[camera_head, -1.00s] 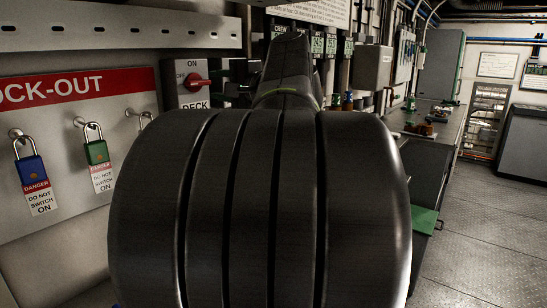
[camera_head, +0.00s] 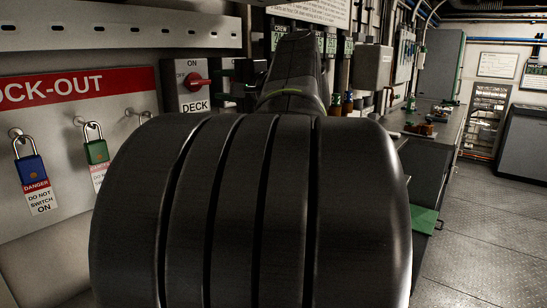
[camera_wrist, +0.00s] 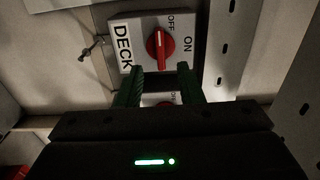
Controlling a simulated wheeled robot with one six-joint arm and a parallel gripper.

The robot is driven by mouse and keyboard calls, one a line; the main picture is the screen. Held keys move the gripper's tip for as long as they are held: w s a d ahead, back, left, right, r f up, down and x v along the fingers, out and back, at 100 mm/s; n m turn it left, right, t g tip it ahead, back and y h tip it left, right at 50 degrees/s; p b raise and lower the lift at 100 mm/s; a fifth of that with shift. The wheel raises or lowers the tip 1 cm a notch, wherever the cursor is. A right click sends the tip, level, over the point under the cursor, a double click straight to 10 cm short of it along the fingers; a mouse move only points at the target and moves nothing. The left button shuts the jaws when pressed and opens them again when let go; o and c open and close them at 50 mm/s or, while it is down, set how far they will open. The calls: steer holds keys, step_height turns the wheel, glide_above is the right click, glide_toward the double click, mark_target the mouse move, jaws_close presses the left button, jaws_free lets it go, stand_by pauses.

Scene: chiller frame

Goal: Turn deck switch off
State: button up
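The deck switch (camera_head: 197,86) is a pale box on the wall with a red rotary knob (camera_head: 197,82), ON above it, OFF to its left and DECK below. In the wrist view the deck switch (camera_wrist: 124,38) is turned sideways. The knob (camera_wrist: 160,44) has its pale mark running up and down, with OFF near its upper end and ON to the right. My gripper (camera_wrist: 160,67) has two green fingers spread apart with nothing gripped. Its tips lie just below the knob in that view, apparently clear of it. In the head view my arm hides much of the gripper.
Another red-knobbed switch (camera_wrist: 160,98) shows between the fingers in the wrist view. A lock-out board (camera_head: 80,85) with a blue padlock (camera_head: 31,172) and a green padlock (camera_head: 96,151) is left of the deck switch. Floor (camera_head: 490,215) is clear at right.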

mark_target(200, 82)
steer(key=x, duration=0.2)
steer(key=p+x, duration=0.1)
steer(key=x, duration=0.5)
steer(key=shift+r+p, duration=0.3)
steer(key=shift+p, duration=0.05)
steer(key=m+p, duration=0.6)
steer(key=shift+r+p, duration=0.15)
steer(key=shift+p, duration=0.25)
steer(key=shift+w+m+p, duration=0.1)
steer(key=shift+m+p, duration=1)
steer(key=shift+p, duration=0.05)
steer(key=shift+f, duration=0.3)
